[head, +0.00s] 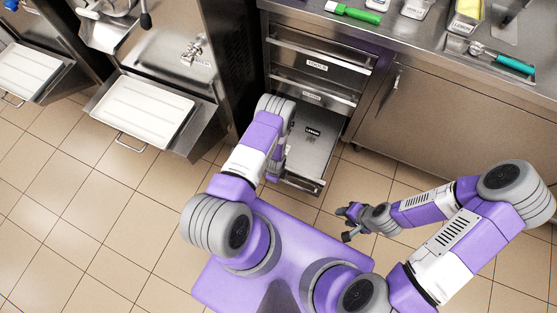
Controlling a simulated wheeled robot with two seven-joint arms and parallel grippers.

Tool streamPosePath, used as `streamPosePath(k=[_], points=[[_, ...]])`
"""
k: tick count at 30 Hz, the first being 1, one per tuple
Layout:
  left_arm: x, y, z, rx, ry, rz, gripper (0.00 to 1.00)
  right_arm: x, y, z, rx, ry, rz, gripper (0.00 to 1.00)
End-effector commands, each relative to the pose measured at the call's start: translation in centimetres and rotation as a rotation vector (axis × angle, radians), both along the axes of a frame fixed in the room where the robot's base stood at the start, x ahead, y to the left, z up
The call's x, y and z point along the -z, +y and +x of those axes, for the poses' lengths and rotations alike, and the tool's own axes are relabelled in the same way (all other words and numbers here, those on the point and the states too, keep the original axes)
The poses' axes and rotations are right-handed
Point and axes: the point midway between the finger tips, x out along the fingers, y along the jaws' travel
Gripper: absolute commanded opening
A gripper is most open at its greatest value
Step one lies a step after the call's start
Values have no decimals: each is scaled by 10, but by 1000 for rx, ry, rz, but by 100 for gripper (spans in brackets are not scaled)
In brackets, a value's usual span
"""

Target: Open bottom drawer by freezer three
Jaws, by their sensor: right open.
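A stack of labelled steel drawers stands under the counter, right of the dark-sided freezer (228,45). The upper drawer (317,65) and the one below it (312,96) look shut. The bottom drawer (318,150) is pulled out over the floor, with a grey labelled surface facing up and its front edge low. My left arm reaches in front of its left side; the left gripper is hidden behind the arm, so contact cannot be seen. My right gripper (343,224) is open and empty, above the floor, right of and nearer than the drawer's front.
A cabinet door (455,110) with a vertical handle is right of the drawers. The counter holds a green-handled tool (355,12) and a teal-handled scoop (500,57). White trays (143,108) sit on freezer shelves at left. Tiled floor is free at lower left.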

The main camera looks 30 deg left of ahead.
Motion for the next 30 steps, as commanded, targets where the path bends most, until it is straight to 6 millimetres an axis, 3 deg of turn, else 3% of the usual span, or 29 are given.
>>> streamPosePath(k=[1, 8, 15, 30], points=[[17, 0, -25, -8, 49, -2, 0, 5, 0, 0, 0, 0, 0, 43], [16, 0, -26, -8, 51, -3, 0, 4, 0, 0, -1, 0, 0, 43], [16, 0, -25, -7, 51, -3, 38, 4, 0, 0, 0, 0, 0, 43], [14, -1, -27, -6, 54, -3, 38, 3, 0, 0, 0, 0, 0, 43]])
